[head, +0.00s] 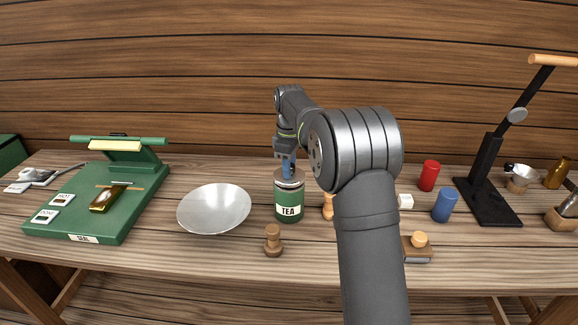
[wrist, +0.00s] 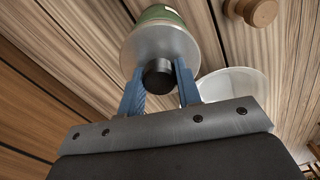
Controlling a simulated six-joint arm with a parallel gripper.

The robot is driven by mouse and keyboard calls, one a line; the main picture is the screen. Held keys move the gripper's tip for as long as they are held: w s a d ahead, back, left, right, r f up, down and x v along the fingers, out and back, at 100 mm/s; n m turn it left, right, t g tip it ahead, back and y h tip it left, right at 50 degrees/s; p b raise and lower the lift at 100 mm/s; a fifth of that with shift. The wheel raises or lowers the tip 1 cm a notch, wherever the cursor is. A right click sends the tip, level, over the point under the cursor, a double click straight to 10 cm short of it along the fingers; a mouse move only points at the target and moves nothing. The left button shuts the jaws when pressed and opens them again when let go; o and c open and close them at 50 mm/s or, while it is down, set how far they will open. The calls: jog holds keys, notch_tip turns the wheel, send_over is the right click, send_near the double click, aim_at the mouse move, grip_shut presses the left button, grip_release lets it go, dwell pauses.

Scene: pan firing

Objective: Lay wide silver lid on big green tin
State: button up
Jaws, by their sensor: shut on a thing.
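The big green tin (head: 289,206) with a white TEA label stands upright near the middle of the table. The wide silver lid (head: 289,181) is at the top of the tin, and in the wrist view the lid (wrist: 160,43) covers the tin's end, with the green side of the tin (wrist: 158,13) beyond it. My gripper (head: 287,172) is directly above the tin, pointing down. In the wrist view its blue fingers (wrist: 160,85) are shut on the lid's black knob (wrist: 158,74). I cannot tell whether the lid is fully seated on the rim.
A silver pan (head: 214,209) lies left of the tin, and a wooden tamper (head: 273,241) stands in front. A green sealing machine (head: 100,205) is at the left. Red (head: 429,176) and blue (head: 445,205) cylinders and a black press stand (head: 487,200) are at the right.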

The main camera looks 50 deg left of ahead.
jog(key=shift+f, duration=0.65)
jog(key=o, duration=1.1)
notch_tip(320, 180, up, 18)
jog(key=shift+f, duration=0.25)
jog(key=shift+f, duration=0.1)
notch_tip(320, 180, down, 17)
jog(key=shift+f, duration=0.1)
jog(key=shift+r, duration=0.2)
jog(key=shift+r, duration=0.1)
